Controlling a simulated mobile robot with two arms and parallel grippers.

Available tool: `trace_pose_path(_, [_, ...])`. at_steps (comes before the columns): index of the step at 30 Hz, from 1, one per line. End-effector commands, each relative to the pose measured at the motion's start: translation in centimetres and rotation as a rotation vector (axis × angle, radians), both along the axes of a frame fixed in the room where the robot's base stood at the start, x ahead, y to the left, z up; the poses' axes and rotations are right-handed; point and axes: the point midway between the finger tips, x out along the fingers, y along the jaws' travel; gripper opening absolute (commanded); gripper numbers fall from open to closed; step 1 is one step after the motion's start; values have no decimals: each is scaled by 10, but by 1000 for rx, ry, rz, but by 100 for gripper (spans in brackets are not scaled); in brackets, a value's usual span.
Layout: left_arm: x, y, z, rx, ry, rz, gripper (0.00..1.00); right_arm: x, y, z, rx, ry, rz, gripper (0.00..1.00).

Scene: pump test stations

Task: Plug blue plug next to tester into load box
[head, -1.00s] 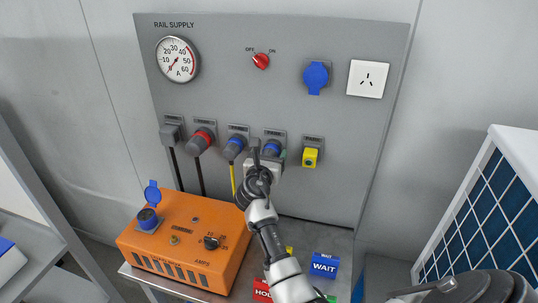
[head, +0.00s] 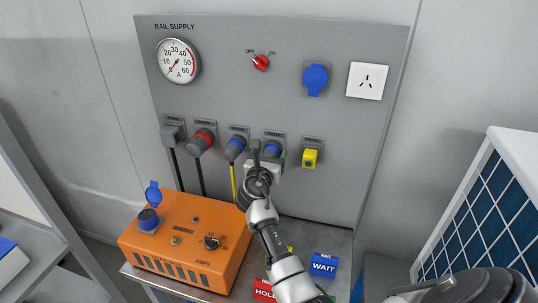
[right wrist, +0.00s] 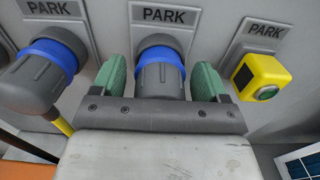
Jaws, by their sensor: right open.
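A grey plug with a blue collar (head: 271,149) sits in a PARK holder on the panel, beside the yellow tester (head: 310,158). In the right wrist view this blue plug (right wrist: 160,68) stands between the two green finger pads of my right gripper (right wrist: 162,80), with the yellow tester (right wrist: 260,76) to the right. My right gripper (head: 269,160) is open around the plug; a small gap seems to show beside it. The orange load box (head: 190,240) stands at lower left. Its blue socket (head: 148,217) faces up with the lid raised. My left gripper is out of view.
Another blue plug (head: 235,147) with a yellow cable is parked just left, then a red plug (head: 201,140) and a grey plug (head: 171,132). A lidded blue socket (head: 316,76) and a white outlet (head: 367,79) are higher up. Coloured blocks, including WAIT (head: 324,264), lie on the shelf.

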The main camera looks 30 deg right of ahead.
Motion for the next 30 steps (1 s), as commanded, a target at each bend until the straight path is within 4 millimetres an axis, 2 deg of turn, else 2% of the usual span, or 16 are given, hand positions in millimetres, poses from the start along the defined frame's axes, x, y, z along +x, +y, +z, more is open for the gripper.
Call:
trace_pose_path(8, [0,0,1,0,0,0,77,0,0,0,-1,1,0,74])
trace_pose_path(21, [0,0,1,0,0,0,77,0,0,0,1,1,0,9])
trace_pose_path(30, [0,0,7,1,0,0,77,-5,6,1,1,1,1,9])
